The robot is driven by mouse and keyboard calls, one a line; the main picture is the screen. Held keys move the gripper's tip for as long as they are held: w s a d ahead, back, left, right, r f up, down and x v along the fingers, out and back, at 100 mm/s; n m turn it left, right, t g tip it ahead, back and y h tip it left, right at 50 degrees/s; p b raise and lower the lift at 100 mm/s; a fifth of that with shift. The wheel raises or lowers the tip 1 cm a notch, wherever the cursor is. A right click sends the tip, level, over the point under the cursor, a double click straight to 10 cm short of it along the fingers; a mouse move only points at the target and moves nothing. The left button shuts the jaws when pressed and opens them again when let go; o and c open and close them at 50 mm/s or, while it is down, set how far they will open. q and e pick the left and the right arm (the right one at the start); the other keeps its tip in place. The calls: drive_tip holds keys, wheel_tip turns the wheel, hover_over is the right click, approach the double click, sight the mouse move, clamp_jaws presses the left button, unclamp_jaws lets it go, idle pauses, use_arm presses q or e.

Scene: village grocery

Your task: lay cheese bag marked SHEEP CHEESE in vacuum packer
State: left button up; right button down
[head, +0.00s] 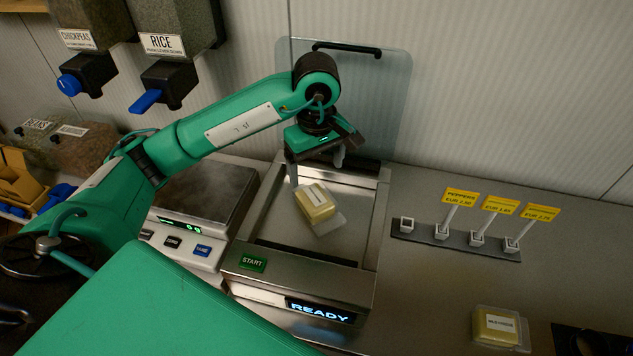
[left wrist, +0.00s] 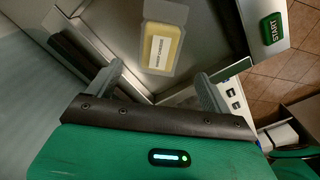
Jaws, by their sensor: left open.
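The vacuum packer (head: 300,282) stands on the counter with its lid (head: 392,95) raised and its display reading READY. A cheese bag (head: 318,204) with a yellow block and a white label lies at a slant in its chamber. The cheese bag also shows in the left wrist view (left wrist: 160,48), where its label looks like SHEEP CHEESE but is small. My left gripper (head: 316,165) is open above the back part of the chamber, its fingers apart from the bag. In the left wrist view the left gripper (left wrist: 160,82) has nothing between its fingers. My right gripper is not in view.
A second bagged cheese (head: 500,328) lies on the counter at the lower right, its label too small to read. A scale (head: 190,235) showing 0 g stands left of the packer. A rack (head: 455,242) with yellow price tags is to the right. Dispensers hang at the upper left.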

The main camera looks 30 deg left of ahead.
use_arm(q)
drive_tip(key=shift+r, duration=0.9)
